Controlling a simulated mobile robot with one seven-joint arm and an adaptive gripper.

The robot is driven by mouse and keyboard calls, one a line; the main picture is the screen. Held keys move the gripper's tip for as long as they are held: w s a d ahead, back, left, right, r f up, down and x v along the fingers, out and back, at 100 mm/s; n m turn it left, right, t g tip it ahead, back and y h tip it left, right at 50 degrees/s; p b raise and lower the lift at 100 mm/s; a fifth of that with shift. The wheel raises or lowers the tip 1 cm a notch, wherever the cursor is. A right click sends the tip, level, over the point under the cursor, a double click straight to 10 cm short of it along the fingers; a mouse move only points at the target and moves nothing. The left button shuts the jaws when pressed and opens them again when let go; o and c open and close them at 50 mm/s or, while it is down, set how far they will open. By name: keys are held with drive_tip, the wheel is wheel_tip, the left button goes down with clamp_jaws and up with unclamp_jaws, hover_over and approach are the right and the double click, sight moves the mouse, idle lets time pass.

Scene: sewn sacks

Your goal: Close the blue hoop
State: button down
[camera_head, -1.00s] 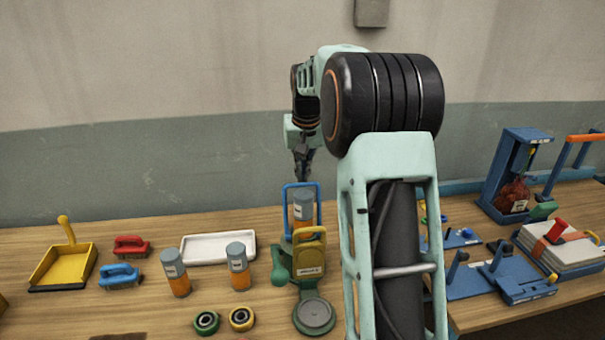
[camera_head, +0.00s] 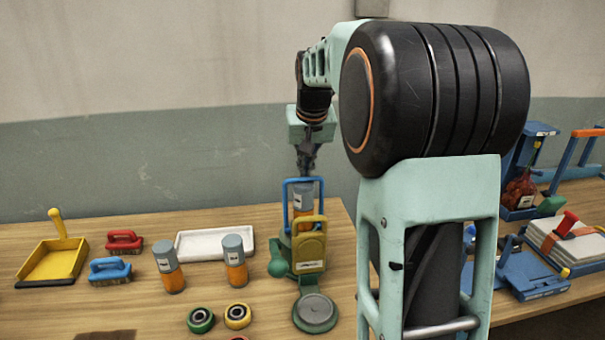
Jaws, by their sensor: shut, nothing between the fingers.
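The blue hoop (camera_head: 286,204) stands upright on a green device (camera_head: 279,252) near the middle of the table. A grey and orange canister stands inside the device, behind the hoop's frame, and shows through it. A yellow hoop (camera_head: 297,236) with a labelled yellow plate is in front of it. My gripper (camera_head: 306,170) points down just above and behind the blue hoop's top bar. It is shut, with nothing in it. Whether its fingertips touch the hoop cannot be told, because the tips are small and partly hidden.
A round grey plate (camera_head: 315,312) is at the device's front. Two canisters (camera_head: 168,270), a white tray (camera_head: 214,244), two brushes (camera_head: 110,270), a yellow dustpan (camera_head: 50,262) and rings (camera_head: 201,320) lie left. A blue stand (camera_head: 523,180) is at right. My arm hides the middle right.

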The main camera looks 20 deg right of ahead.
drive_tip(key=shift+s+a, duration=0.1)
drive_tip(key=shift+s, duration=0.3)
drive_tip(key=shift+s, duration=0.1)
